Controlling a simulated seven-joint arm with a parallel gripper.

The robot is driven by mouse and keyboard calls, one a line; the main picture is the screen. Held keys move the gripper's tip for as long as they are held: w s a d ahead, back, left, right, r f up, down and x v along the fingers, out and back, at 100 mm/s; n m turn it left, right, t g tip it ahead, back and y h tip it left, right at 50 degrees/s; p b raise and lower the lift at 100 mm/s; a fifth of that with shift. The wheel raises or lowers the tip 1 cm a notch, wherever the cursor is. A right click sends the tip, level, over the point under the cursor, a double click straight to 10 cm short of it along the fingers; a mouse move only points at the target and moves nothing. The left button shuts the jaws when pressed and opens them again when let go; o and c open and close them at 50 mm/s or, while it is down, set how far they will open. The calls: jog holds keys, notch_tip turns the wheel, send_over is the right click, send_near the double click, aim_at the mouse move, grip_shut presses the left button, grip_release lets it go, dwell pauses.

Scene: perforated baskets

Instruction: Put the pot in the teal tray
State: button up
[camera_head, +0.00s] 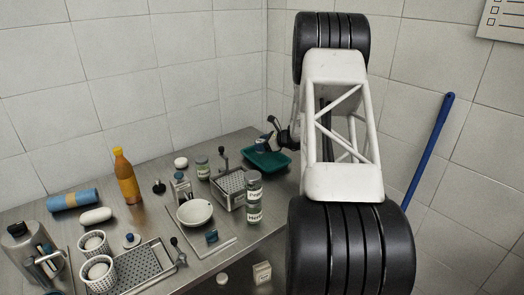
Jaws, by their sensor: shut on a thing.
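The teal tray (284,165) lies near the table's far right corner, its right side close to my white arm. My gripper (270,137) is over the tray, partly hidden by my own arm.
Left of the tray stand a perforated metal basket (231,187) and a tall labelled jar (254,196). A white bowl (195,212), an orange bottle (126,178) and a steel jug (32,255) stand further left. A blue pole (430,150) leans on the right wall.

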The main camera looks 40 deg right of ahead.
jog(key=shift+f, duration=1.6)
jog(key=shift+f, duration=0.1)
jog(key=o, duration=0.9)
jog(key=shift+o, duration=0.2)
jog(key=shift+s, duration=0.1)
jog(key=v, duration=1.2)
